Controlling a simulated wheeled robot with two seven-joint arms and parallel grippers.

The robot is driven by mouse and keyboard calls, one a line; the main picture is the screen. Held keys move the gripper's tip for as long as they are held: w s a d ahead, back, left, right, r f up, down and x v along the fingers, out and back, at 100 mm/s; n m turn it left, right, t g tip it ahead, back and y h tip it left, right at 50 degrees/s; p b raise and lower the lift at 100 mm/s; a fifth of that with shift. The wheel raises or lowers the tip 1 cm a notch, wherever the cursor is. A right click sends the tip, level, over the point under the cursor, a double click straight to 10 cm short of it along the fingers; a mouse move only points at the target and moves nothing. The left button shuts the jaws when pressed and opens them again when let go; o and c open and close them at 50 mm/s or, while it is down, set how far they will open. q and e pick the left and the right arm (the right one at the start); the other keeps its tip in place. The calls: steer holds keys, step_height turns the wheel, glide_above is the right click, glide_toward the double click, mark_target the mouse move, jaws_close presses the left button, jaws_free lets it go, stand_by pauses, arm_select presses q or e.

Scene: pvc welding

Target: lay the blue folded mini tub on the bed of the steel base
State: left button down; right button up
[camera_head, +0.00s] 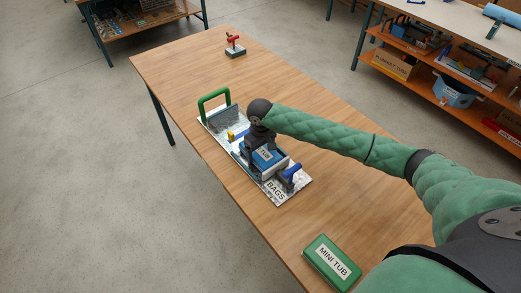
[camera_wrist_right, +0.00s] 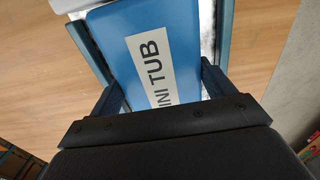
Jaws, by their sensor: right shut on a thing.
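The blue folded mini tub (camera_head: 258,161) is a flat blue piece with a white label; in the right wrist view it (camera_wrist_right: 182,65) lies between the two fingers. My right gripper (camera_head: 262,150) is shut on it, over the steel base. The steel base (camera_head: 212,117) is a long metal plate with a green handle, lying on the wooden table, with "BAGS" on its near end. The gripper hides part of the base's bed, and I cannot tell whether the tub touches it. My left gripper is not in view.
A green block labelled "MINI TUB" (camera_head: 332,262) lies near the table's front edge. A small red-topped device (camera_head: 235,45) stands at the far end. The wooden table (camera_head: 185,75) is otherwise mostly clear. Shelves with boxes (camera_head: 395,62) stand at the back right.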

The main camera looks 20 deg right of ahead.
mark_target(260, 150)
steer(key=o, duration=1.1)
steer(key=shift+r, duration=0.25)
arm_select(q)
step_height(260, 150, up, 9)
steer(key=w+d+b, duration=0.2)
steer(key=b, duration=0.2)
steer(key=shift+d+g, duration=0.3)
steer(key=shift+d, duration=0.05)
arm_select(e)
step_height(260, 150, up, 12)
steer(key=shift+f, duration=0.15)
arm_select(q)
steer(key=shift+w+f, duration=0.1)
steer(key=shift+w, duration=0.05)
